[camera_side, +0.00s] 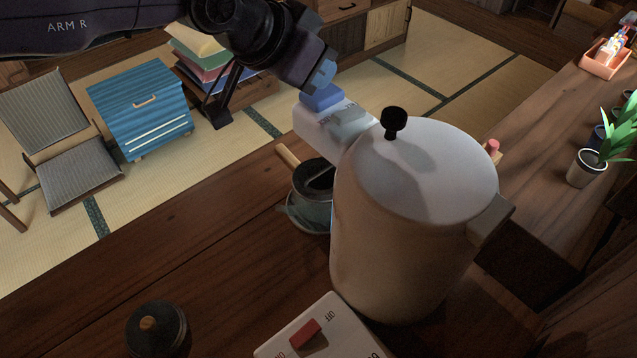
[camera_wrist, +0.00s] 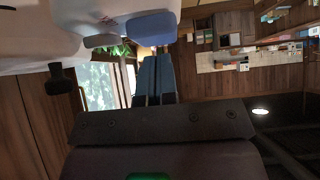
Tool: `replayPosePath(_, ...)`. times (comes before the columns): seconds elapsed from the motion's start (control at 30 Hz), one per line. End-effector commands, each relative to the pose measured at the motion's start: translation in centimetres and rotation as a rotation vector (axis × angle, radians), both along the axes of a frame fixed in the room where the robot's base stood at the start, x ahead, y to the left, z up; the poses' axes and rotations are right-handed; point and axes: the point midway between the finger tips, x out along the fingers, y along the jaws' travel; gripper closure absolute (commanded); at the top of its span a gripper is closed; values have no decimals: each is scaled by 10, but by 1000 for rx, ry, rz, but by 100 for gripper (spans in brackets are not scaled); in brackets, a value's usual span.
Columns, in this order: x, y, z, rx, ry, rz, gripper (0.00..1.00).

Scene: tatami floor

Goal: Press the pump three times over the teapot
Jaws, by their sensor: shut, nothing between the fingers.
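The pump dispenser (camera_side: 400,230) is a large white pot with a black knob on its lid. Its white spout head reaches left and carries a blue push pad (camera_side: 320,98). The teapot (camera_side: 312,208), dark with a pale wooden handle, stands below the spout head, partly hidden by the dispenser. My gripper (camera_side: 322,76) is shut and empty, its blue tips right above the pad; I cannot tell whether they touch it. In the wrist view, the closed fingers (camera_wrist: 155,60) point at the blue pad (camera_wrist: 153,28), and the dispenser (camera_wrist: 35,30) fills the upper left.
A white base with a red switch (camera_side: 305,333) lies in front of the dispenser. A dark lidded jar (camera_side: 157,329) stands at the lower left. A potted plant (camera_side: 586,168) and an orange tray (camera_side: 605,60) are at the right. The wooden table is clear left of the teapot.

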Motion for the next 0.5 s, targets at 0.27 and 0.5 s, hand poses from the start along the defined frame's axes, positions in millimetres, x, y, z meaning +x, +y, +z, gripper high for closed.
replayPosePath(0.27,0,0,-9,0,0,0,100)
replayPosePath(0.5,0,1,-18,2,2,0,100)
